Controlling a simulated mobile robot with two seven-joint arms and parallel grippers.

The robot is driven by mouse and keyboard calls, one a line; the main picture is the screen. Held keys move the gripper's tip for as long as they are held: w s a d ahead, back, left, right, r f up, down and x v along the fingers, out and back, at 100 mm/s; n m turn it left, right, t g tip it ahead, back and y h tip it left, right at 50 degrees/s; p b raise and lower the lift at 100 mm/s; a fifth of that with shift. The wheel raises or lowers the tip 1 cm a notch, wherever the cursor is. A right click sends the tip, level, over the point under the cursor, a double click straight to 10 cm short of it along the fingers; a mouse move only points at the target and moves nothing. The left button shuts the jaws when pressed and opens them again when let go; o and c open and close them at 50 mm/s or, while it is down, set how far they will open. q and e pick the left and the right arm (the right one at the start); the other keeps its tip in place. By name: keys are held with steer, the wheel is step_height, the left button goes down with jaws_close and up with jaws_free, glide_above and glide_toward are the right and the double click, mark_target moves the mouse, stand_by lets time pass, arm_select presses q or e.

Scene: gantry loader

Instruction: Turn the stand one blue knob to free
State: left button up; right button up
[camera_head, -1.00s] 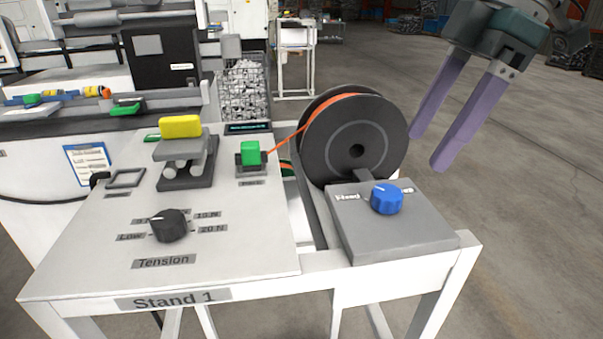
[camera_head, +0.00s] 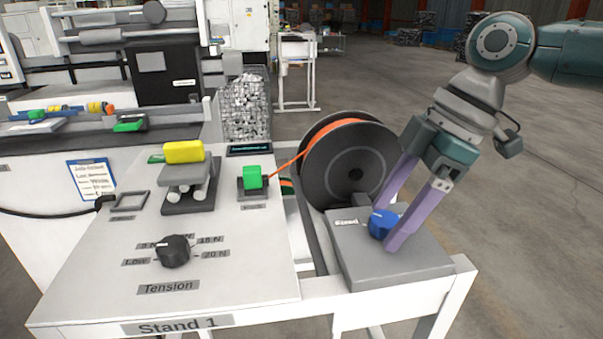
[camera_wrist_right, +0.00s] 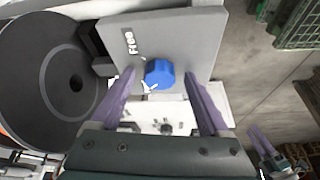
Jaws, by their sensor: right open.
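The blue knob (camera_head: 381,225) sits on a grey box (camera_head: 365,265) at the right end of Stand 1. Its white pointer is turned toward the label on the left, which seems to read "Fixed". My right gripper (camera_head: 392,218) is open, with one purple finger on each side of the knob. In the right wrist view the knob (camera_wrist_right: 160,74) shows between the fingers (camera_wrist_right: 160,77), and the "Free" label (camera_wrist_right: 130,43) is on the box. I cannot tell whether the fingers touch the knob. A purple finger, apparently of my left gripper (camera_wrist_right: 263,142), shows at the lower right there.
A black spool (camera_head: 345,165) with orange line stands right behind the box. On the panel to the left are a black Tension knob (camera_head: 173,251), a green block (camera_head: 252,177) and a yellow-topped clamp (camera_head: 184,152). Open floor lies to the right.

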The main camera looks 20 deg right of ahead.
jaws_close()
stand_by(0.6)
steer(key=shift+r, duration=0.1)
steer(key=shift+a+r+m+t+p, duration=0.15)
steer(key=shift+m+t+p, duration=0.15)
steer(key=shift+m+p, duration=0.55)
steer(key=m+h+p, duration=0.1)
steer(key=m+p, duration=0.2)
steer(key=p, duration=0.1)
steer(key=m+t+h+p, duration=0.1)
steer(key=m+p, duration=0.2)
steer(key=m+t+h+p, duration=0.1)
steer(key=m+p, duration=0.2)
steer(key=p, duration=0.1)
steer(key=shift+s+a+r+p, duration=0.1)
steer(key=shift+s+a+p, duration=0.1)
steer(key=shift+a+p, duration=0.15)
steer(key=m+h+p, duration=0.1)
steer(key=m+p, duration=0.1)
steer(key=m, duration=0.1)
steer(key=shift+a+m, duration=0.1)
steer(key=shift+m, duration=0.25)
steer(key=shift+f+m+h+p, duration=0.25)
steer(key=shift+m+h+p, duration=0.45)
steer(key=shift+m, duration=1)
